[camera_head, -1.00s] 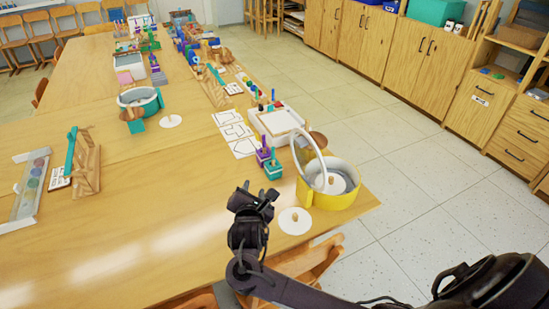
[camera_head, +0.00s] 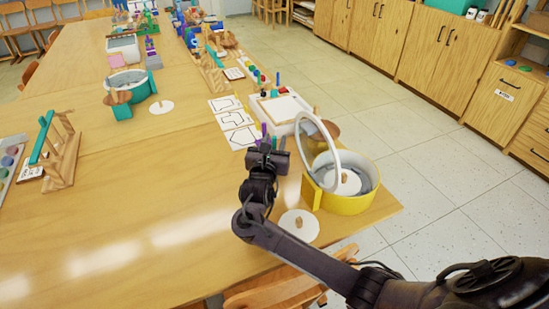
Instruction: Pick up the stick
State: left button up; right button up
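Several thin coloured sticks, one of them purple (camera_head: 264,130) and another green (camera_head: 283,143), stand upright just behind my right gripper (camera_head: 268,151), in the middle of the view. I cannot tell which one is the task's stick. The gripper and its wrist hide the lower parts of these sticks and nearly all of their holders. Its fingertips are not clear, so I cannot tell whether it is open, or whether it touches a stick. My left gripper is out of view.
A yellow round bin (camera_head: 350,204) with a raised white ring stands close to the right of my gripper. A white disc with a knob (camera_head: 298,226) lies in front. A white tray (camera_head: 262,104) stands behind. The table's left front (camera_head: 130,235) is clear.

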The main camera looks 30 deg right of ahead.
jog(key=shift+w+d, duration=0.25)
jog(key=shift+w, duration=0.15)
grip_shut()
jog(key=shift+r, duration=0.1)
